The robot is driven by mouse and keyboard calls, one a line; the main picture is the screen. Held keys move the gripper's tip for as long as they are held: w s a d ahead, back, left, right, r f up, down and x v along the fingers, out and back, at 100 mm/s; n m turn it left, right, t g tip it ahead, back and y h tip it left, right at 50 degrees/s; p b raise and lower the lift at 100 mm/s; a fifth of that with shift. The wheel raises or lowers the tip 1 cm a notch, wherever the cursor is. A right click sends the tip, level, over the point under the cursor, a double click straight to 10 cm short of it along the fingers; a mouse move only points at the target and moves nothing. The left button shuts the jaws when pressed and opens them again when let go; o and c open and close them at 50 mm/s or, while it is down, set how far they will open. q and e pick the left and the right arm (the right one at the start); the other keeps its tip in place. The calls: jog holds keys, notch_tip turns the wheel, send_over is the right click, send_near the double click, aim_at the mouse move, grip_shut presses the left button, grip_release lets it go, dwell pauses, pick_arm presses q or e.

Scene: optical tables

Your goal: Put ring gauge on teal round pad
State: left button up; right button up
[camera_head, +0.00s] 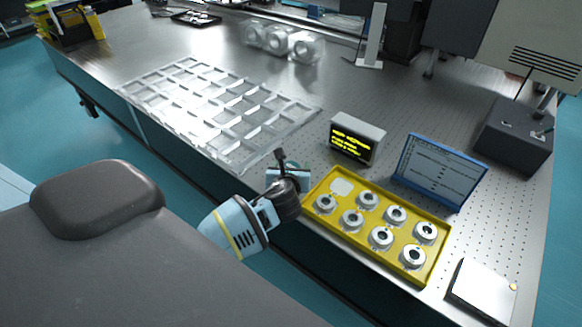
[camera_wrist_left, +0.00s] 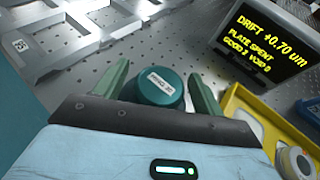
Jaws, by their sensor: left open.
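A teal round piece with a white label (camera_wrist_left: 160,86) stands on the perforated table in the left wrist view, and I cannot tell whether it is the pad itself. My left gripper (camera_wrist_left: 158,72) is open, with one finger on each side of it; contact is unclear. In the head view the gripper (camera_head: 288,168) is at the near table edge and hides most of the teal piece. Several silver ring gauges with dark centres, one of them here (camera_head: 396,215), sit in a yellow tray (camera_head: 322,226). The tray's far-left place is empty. My right gripper is not seen.
A display box (camera_head: 357,139) and a blue-framed board (camera_head: 440,171) stand behind the tray. A metal grid rack (camera_head: 218,112) lies to the left. A dark grey box (camera_head: 513,137) and a pale flat block (camera_head: 481,291) are at the right.

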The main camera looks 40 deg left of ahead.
pick_arm(q)
jog(key=shift+r, duration=0.1)
jog(key=shift+s+d+r, duration=0.1)
jog(key=shift+s+r, duration=0.1)
jog(key=p+v, duration=0.1)
jog(key=v, duration=0.9)
jog(key=shift+r+p, duration=0.1)
jog(key=shift+p, duration=0.25)
jog(key=shift+s+d+r, duration=0.15)
jog(key=shift+s+d, duration=0.15)
jog(key=shift+s, duration=0.3)
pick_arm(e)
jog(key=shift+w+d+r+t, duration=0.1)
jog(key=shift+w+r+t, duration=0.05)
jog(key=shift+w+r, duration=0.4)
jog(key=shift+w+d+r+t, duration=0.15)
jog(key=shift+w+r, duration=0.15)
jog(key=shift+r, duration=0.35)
